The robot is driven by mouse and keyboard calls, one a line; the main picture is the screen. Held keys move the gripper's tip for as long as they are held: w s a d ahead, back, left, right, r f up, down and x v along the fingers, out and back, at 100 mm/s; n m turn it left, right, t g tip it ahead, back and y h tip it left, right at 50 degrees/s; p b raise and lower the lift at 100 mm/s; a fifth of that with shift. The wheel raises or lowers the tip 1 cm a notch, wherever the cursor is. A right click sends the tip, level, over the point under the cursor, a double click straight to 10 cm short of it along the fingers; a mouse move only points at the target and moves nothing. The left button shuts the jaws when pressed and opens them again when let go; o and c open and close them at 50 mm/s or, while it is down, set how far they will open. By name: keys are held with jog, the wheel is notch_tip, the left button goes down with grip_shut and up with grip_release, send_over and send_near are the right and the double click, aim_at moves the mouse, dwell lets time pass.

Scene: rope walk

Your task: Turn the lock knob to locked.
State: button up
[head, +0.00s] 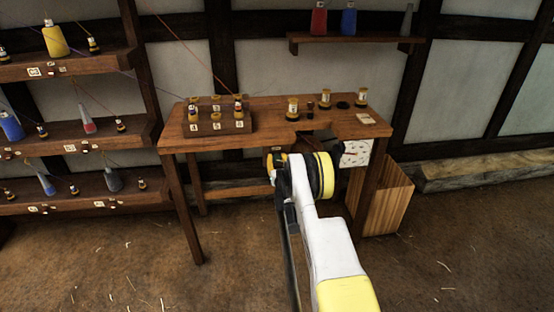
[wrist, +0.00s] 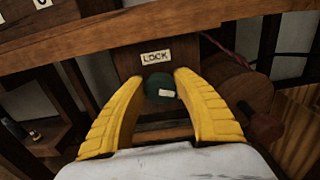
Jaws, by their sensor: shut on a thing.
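The lock knob (wrist: 160,87) is a dark green round knob with a small pale mark, seen in the wrist view. It sits on a brown wooden panel under the front edge of the bench, just below a cream label reading LOCK (wrist: 155,58). The pale mark lies on the lower right part of the knob's face, nearly level. My gripper (wrist: 160,76) has its yellow fingers on either side of the knob and is shut on it. In the head view my arm hides the knob.
The wooden bench (head: 270,112) carries a rack of numbered spools (head: 205,125) and several loose spools on the right. A wooden drum (wrist: 243,95) is right of the knob. A wooden bin (head: 392,200) stands below the bench's right end. Shelves (head: 80,130) stand left.

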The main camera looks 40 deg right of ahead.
jog(key=n, duration=0.5)
jog(key=shift+w+n, duration=0.1)
jog(key=shift+n, duration=0.3)
jog(key=n, duration=0.5)
jog(key=shift+a, duration=0.1)
jog(key=n, duration=0.5)
jog(key=shift+f+n, duration=0.15)
jog(key=shift+n, duration=0.25)
jog(key=n, duration=0.5)
jog(key=shift+f, duration=0.1)
jog(key=o, duration=1.1)
jog(key=shift+o, duration=0.2)
